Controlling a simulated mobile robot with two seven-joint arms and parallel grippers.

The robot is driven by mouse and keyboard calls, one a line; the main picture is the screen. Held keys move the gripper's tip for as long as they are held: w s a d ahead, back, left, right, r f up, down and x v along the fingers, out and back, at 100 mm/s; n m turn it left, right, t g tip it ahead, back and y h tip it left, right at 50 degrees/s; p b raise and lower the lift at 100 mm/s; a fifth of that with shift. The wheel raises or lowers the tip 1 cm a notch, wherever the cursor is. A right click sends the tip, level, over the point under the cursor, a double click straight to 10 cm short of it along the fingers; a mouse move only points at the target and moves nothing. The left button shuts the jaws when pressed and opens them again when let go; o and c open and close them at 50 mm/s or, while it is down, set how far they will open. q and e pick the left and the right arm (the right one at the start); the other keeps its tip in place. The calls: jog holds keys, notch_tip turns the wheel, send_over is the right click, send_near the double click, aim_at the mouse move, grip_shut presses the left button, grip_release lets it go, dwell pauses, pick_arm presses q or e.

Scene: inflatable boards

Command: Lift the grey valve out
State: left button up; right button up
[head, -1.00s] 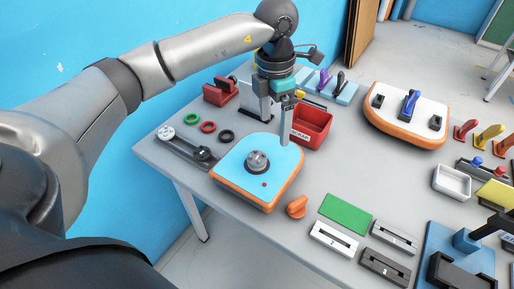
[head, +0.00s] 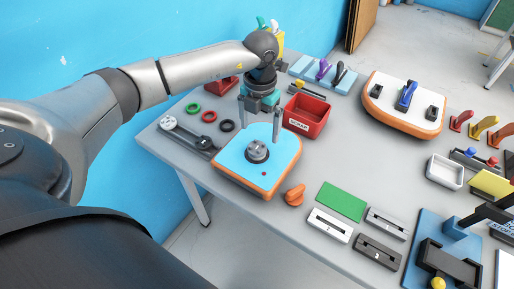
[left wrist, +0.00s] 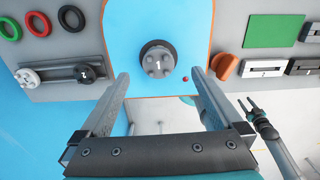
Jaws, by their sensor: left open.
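The grey valve (head: 257,149), a round knob on a darker ring, sits in the blue top of the orange-edged inflatable board (head: 232,165). In the left wrist view the valve (left wrist: 157,61) bears a white "1" and lies beyond the fingertips, roughly midway between them. My left gripper (head: 260,121) is open, its two fingers pointing down over the board's far part. Nothing is between its fingers (left wrist: 161,77). The valve is not touched in either view.
A red scrap bin (head: 307,116) stands right behind the board. An orange piece (head: 294,195) and a green pad (head: 342,201) lie right. A white board (head: 404,104) stands farther right.

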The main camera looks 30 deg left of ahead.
aim_at(259, 145)
pick_arm(q)
jog(key=shift+w+a+f, duration=0.1)
jog(key=shift+f, duration=1.3)
jog(key=shift+w+a+f, duration=0.1)
jog(key=shift+f, duration=1.25)
jog(key=c, duration=1.4)
jog(key=shift+r, duration=0.1)
